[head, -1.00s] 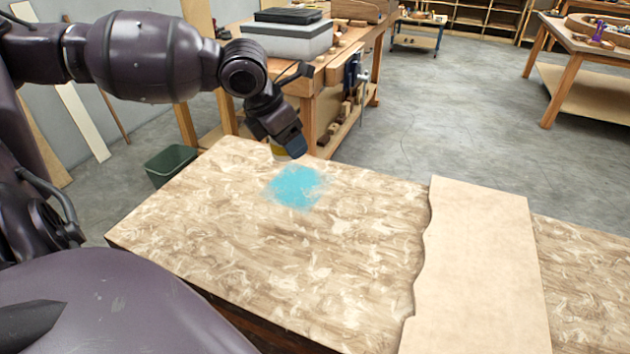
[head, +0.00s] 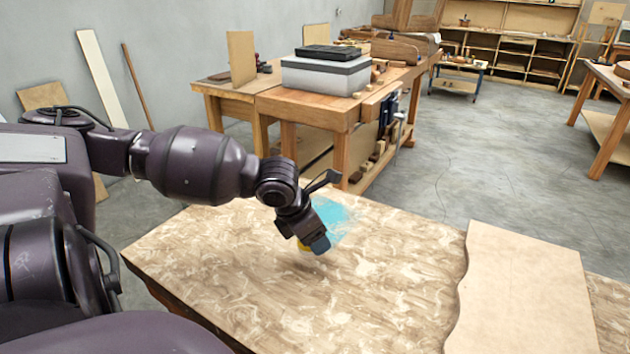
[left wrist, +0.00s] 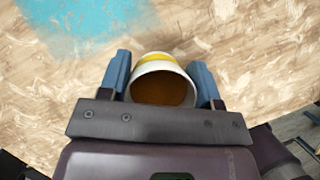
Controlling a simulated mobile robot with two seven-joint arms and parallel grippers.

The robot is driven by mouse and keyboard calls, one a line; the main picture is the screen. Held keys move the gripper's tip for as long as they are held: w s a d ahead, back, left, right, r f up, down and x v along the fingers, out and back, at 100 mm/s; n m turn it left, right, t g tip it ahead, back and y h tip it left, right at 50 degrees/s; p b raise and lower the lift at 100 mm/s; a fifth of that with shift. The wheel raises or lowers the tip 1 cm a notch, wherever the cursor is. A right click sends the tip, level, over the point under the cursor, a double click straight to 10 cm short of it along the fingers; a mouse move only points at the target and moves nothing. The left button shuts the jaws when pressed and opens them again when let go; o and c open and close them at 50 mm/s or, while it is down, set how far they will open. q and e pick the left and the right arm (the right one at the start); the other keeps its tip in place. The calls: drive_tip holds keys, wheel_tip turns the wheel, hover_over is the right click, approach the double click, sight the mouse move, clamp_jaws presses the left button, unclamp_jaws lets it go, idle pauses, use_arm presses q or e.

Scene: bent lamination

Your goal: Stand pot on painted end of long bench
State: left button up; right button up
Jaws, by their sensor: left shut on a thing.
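The long bench (head: 390,275) has a mottled wood top with a light blue paint patch (head: 334,214) near its far left end. The patch also shows at the top left of the left wrist view (left wrist: 85,22). My left gripper (head: 316,246) is shut on the pot (left wrist: 163,82), a white cup shape with a yellow band and a brown inside. In the left wrist view the pot sits between the two blue fingertips, its open mouth toward the camera. In the head view only a yellow bit of it shows, beside the patch on its near side. I cannot tell whether it touches the bench. My right gripper is not in view.
A pale board with a wavy edge (head: 525,290) lies across the bench on the right. A workbench (head: 300,105) with a grey and black case (head: 326,72) stands behind. The bench top around the pot is clear.

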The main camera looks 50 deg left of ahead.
use_arm(q)
wheel_tip(320, 180, down, 4)
drive_tip(key=shift+f+b, duration=0.1)
drive_tip(key=shift+b, duration=0.35)
drive_tip(key=shift+r, duration=0.2)
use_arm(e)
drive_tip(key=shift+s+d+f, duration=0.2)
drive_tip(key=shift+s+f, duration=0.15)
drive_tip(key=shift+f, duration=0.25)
use_arm(q)
drive_tip(key=shift+f, duration=0.15)
drive_tip(key=o, duration=0.9)
drive_tip(key=shift+o, duration=0.2)
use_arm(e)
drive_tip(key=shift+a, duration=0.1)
